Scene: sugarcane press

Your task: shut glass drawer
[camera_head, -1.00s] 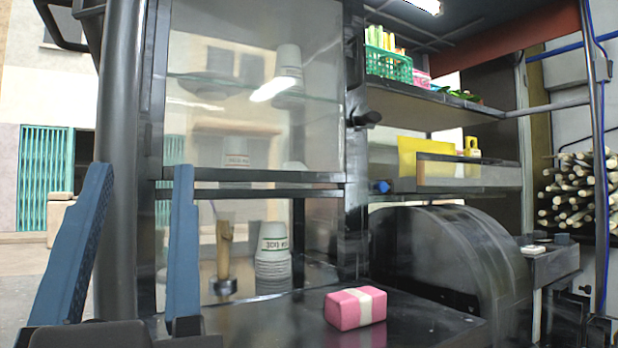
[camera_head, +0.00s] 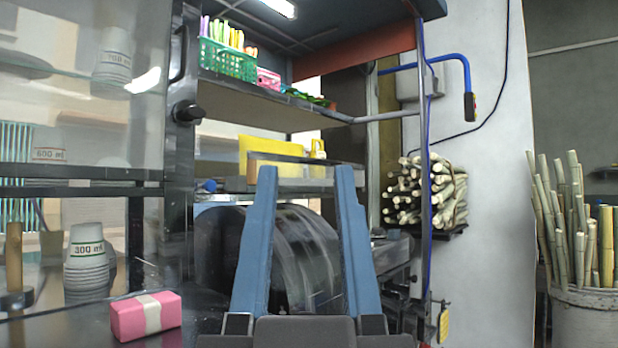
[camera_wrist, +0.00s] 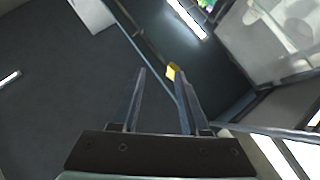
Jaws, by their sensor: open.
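The glass-fronted case (camera_head: 85,110) is at the left of the head view, with a clear pane and dark frame. A dark round knob (camera_head: 187,112) is on the post at its right side. I cannot tell which part is the drawer, or whether it is open. My gripper (camera_head: 305,172) is open and empty, pointing up in front of the dark press drum. It is well to the right of the glass case. In the wrist view, my gripper (camera_wrist: 160,74) has its fingers apart with nothing between them.
Stacked cups (camera_head: 86,262) and a pink block (camera_head: 146,316) stand on the counter at the left. A green basket (camera_head: 228,60) sits on the upper shelf. Cane bundles (camera_head: 428,192) and a cane bucket (camera_head: 584,318) are at the right. The wrist view shows mostly dark floor (camera_wrist: 60,110).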

